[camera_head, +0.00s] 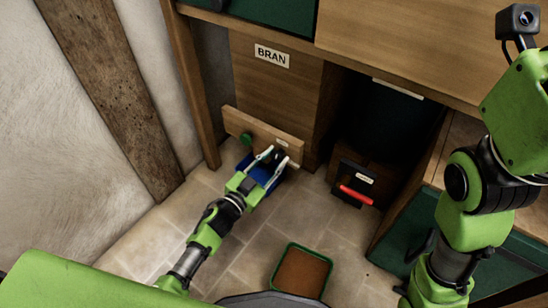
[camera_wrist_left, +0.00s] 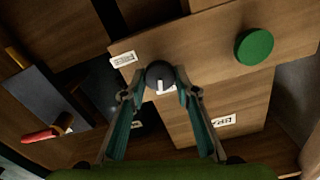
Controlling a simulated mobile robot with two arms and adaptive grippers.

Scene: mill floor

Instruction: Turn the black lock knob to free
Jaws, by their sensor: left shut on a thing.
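The black lock knob (camera_wrist_left: 158,74) has a white pointer mark on its face and sits on a wooden board (camera_wrist_left: 215,55). My left gripper (camera_wrist_left: 162,82) is shut on the knob, one finger on each side. In the head view my left gripper (camera_head: 274,158) reaches the same board (camera_head: 240,121) low by the wall, and its fingers partly cover the knob. A small white label (camera_wrist_left: 124,59) is on the board beside the knob; its text is too small to read. My right arm shows at the right, but its gripper is out of view.
A round green knob (camera_wrist_left: 254,46) is on the same board, also seen in the head view (camera_head: 246,140). A wooden panel labelled BRAN (camera_head: 272,56) stands above. A red-handled dark box (camera_head: 345,182) is to the right. A green-rimmed tray (camera_head: 289,247) lies on the tiled floor.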

